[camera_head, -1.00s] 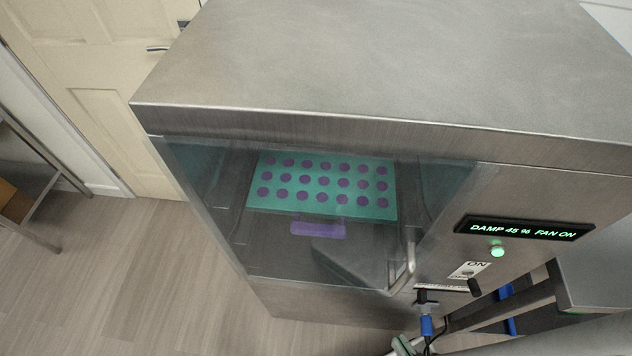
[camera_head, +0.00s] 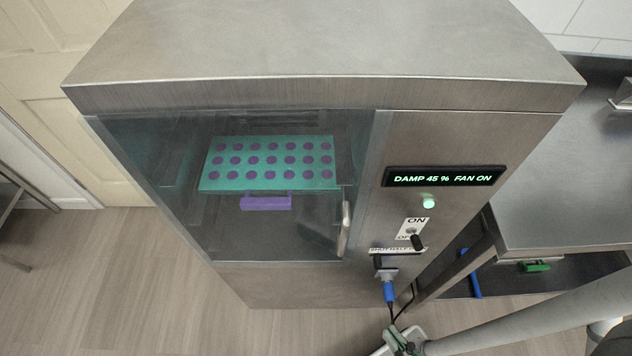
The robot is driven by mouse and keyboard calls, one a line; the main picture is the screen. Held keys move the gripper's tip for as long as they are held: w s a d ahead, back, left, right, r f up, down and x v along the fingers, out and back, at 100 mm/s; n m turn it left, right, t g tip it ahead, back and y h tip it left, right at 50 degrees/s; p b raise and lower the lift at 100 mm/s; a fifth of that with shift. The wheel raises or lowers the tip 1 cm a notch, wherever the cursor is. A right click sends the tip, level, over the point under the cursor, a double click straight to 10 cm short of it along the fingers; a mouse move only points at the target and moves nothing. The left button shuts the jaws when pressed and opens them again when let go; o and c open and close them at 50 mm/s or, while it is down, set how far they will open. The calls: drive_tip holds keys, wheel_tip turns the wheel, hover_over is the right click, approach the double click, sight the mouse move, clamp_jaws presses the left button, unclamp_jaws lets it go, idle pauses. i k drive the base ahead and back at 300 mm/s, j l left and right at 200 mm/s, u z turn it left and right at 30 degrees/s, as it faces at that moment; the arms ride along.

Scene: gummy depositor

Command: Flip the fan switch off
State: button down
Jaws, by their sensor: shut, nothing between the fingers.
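The fan switch (camera_head: 412,229) is on the front of the steel cabinet, right of its glass door. Its white plate reads "ON" at the top, and the lower label is partly covered by the black-tipped lever (camera_head: 418,242). The lever sticks out from the panel; its exact tilt is hard to tell from above. The display (camera_head: 444,176) above reads "DAMP 45 % FAN ON", and a green lamp (camera_head: 428,203) is lit between display and switch.
The cabinet (camera_head: 320,95) has a closed glass door with a handle (camera_head: 344,230); a teal tray (camera_head: 210,184) with purple dots is inside. A blue connector (camera_head: 388,290) with a cable hangs below the switch. A steel table (camera_head: 565,190) stands at right.

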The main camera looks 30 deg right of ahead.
sight(417, 243)
drive_tip(key=k+l, duration=0.15)
drive_tip(key=k, duration=0.2)
drive_tip(key=k+l, duration=0.2)
drive_tip(key=k, duration=0.2)
drive_tip(key=k+l, duration=0.15)
drive_tip(key=k, duration=0.2)
